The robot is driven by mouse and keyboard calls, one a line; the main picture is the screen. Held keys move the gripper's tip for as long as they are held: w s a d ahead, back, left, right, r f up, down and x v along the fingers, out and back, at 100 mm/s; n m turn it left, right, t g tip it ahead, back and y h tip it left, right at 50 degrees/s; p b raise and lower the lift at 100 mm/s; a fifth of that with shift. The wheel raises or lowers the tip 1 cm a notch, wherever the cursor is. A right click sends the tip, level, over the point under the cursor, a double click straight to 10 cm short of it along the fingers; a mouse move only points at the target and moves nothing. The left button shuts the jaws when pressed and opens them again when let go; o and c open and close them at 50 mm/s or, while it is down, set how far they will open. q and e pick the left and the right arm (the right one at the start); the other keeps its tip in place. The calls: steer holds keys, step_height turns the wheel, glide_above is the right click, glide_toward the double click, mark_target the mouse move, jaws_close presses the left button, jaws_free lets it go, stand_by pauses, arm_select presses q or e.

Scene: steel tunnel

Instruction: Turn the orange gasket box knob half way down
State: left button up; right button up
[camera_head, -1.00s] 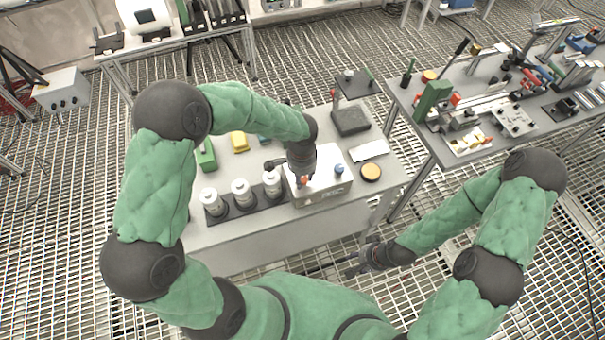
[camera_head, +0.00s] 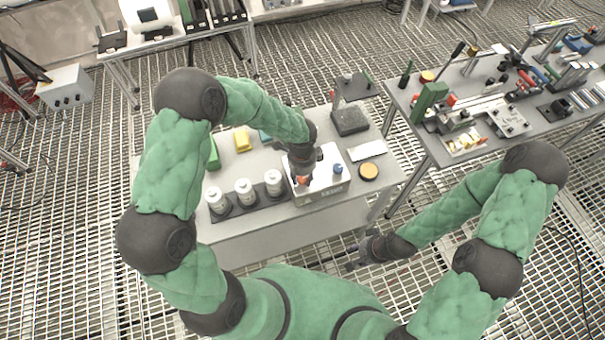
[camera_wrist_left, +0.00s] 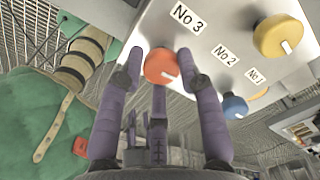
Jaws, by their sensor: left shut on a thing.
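The white box (camera_head: 322,188) stands near the front edge of the table. Its orange knob (camera_wrist_left: 161,66) is beside the "No 3" label and carries a short white mark. My left gripper (camera_wrist_left: 169,58) is shut on the orange knob, one finger on each side. In the head view the left gripper (camera_head: 302,176) comes down on the left part of the box, and the orange knob (camera_head: 304,181) is partly hidden. A blue knob (camera_wrist_left: 234,107) and a yellow knob (camera_wrist_left: 278,36) are also on the box. My right gripper (camera_head: 362,252) hangs low in front of the table, its fingers too small to judge.
Several white-topped canisters (camera_head: 245,189) stand in a dark rack left of the box. A second table (camera_head: 447,151) with tools stands further right.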

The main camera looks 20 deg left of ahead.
mark_target(301, 178)
arm_select(q)
steer(key=shift+a+f+m, duration=0.1)
steer(key=shift+m, duration=0.6)
steer(key=o, duration=1.1)
steer(key=shift+a, duration=0.1)
steer(key=shift+w+r, duration=0.15)
steer(key=shift+r, duration=0.35)
step_height(301, 178, up, 11)
steer(key=shift+r, duration=0.1)
